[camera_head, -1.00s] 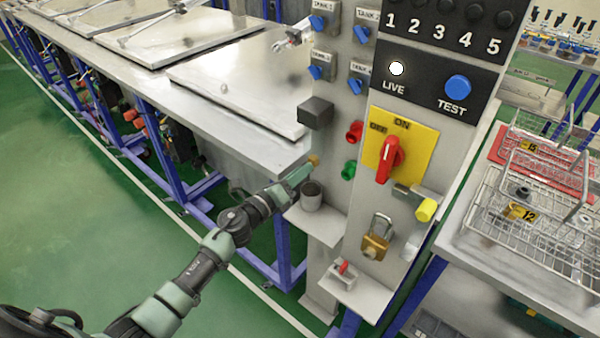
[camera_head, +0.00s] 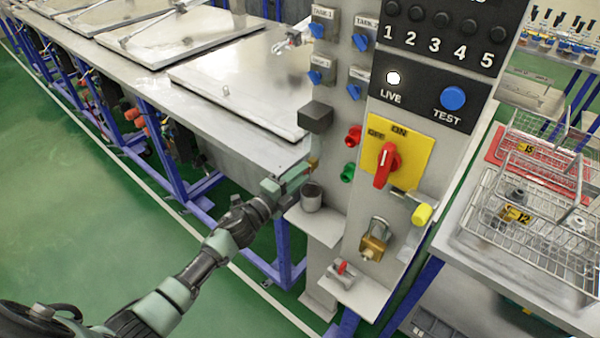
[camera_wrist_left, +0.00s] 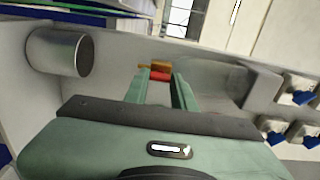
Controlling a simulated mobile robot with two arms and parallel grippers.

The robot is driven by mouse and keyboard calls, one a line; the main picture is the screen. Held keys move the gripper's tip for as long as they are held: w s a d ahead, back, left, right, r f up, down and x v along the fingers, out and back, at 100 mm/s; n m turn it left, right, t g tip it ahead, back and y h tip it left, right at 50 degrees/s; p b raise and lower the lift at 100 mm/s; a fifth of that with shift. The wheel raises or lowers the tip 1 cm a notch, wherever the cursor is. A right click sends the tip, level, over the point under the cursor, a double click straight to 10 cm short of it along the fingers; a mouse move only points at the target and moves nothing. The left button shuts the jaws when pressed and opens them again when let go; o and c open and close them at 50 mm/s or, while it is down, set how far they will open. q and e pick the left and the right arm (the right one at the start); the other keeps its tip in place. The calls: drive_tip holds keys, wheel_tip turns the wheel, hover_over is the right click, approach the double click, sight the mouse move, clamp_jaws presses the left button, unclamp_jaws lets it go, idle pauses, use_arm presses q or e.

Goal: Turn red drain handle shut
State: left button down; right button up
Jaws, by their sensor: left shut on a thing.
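The red drain handle (camera_wrist_left: 158,76) shows as a small red piece between my left fingertips in the left wrist view. A brass valve body (camera_wrist_left: 160,66) sits just beyond it, by the grey panel wall. My left gripper (camera_wrist_left: 159,82) is shut on the red handle. In the head view my left gripper (camera_head: 304,172) reaches the left side of the control post, with a bit of brass (camera_head: 313,163) at its tips. The handle itself is mostly hidden there, so its exact angle is hard to tell. My right gripper is not in view.
A metal cup (camera_head: 311,198) stands close below my left gripper; it also shows in the wrist view (camera_wrist_left: 62,52). A dark box (camera_head: 316,117) juts out above. The post carries a red rotary switch (camera_head: 385,165) and a padlock (camera_head: 374,240). Open floor lies left.

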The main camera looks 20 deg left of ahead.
use_arm(q)
drive_tip(key=n+p, duration=0.2)
drive_tip(key=n, duration=0.6)
drive_tip(key=shift+n, duration=0.3)
idle(0.3)
drive_tip(key=c, duration=1.2)
unclamp_jaws()
drive_tip(key=shift+o, duration=0.2)
drive_tip(key=b+v, duration=0.1)
drive_tip(key=v, duration=0.7)
drive_tip(key=shift+b, duration=0.4)
drive_tip(key=shift+w, duration=0.1)
